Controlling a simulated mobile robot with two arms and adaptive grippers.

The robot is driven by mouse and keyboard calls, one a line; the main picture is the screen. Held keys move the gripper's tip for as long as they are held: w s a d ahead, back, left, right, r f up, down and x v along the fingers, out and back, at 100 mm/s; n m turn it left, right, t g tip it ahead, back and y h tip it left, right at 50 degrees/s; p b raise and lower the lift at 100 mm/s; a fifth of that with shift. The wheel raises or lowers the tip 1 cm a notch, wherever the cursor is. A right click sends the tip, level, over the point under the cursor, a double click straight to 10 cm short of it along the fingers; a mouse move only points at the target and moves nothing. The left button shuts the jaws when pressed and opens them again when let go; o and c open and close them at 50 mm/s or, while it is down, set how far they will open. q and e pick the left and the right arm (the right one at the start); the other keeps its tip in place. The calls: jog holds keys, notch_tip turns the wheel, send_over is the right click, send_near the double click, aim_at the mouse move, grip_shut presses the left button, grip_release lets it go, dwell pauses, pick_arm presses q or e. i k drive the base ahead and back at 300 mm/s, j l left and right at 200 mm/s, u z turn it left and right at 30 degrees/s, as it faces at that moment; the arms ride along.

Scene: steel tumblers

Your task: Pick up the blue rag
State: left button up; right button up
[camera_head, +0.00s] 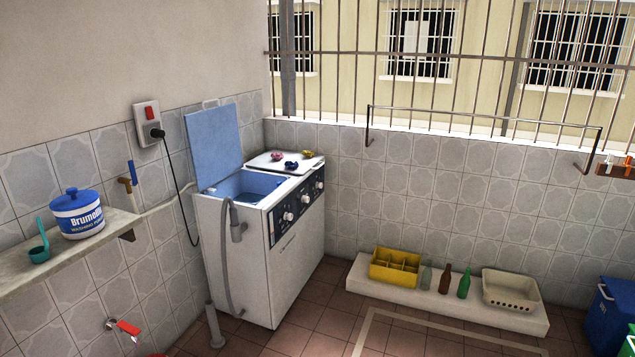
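A small crumpled dark blue item (291,165), which looks like the blue rag, lies on the closed white lid on the right side of the washing machine (294,252). A pink crumpled item (276,157) lies to its left and a yellow one (308,154) to its right, both close to it. Neither of my grippers is in view.
The machine's left lid (214,145) stands open over a blue tub. A stone shelf (95,244) on the left wall holds a washing powder tub (78,214) and a teal ladle (40,244). A low ledge (390,293) holds a yellow crate (395,268), bottles and a basket (511,290).

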aim_at(291, 165)
jog(key=i, duration=2.3)
